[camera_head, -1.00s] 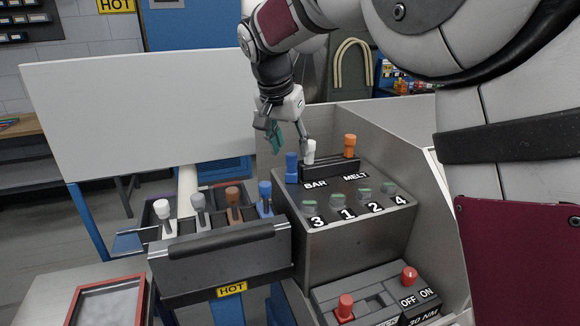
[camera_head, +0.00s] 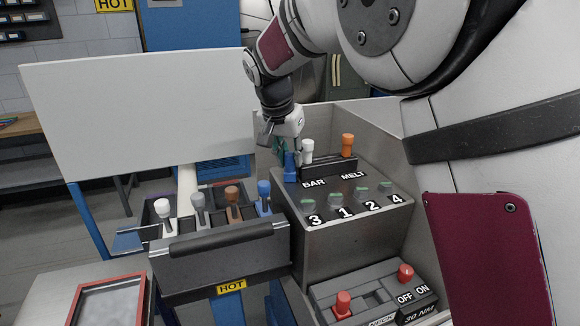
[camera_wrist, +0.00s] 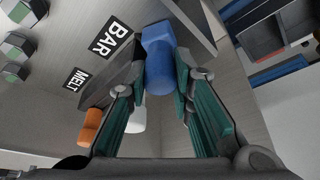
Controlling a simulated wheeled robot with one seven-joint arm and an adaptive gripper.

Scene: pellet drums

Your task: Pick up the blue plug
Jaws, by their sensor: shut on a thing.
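A blue plug (camera_head: 290,170) stands at the left end of the black rack marked BAR and MELT, beside the white plug. My gripper (camera_head: 288,154) is over it from above, and its fingers hide the top. In the wrist view the blue plug (camera_wrist: 158,58) lies between the two green-padded fingers, and my gripper (camera_wrist: 157,78) is shut on it. The plug appears to be still standing at its place in the rack; its foot is not clearly visible. Another blue plug (camera_head: 264,195) stands in the grey drawer at the lower left.
A white plug (camera_head: 307,150) and an orange plug (camera_head: 347,145) stand in the rack close to the right of my gripper. Green-capped knobs (camera_head: 362,193) are in front. A metal side wall (camera_head: 385,130) rises at the right. The drawer (camera_head: 215,262) also holds white, grey and brown plugs.

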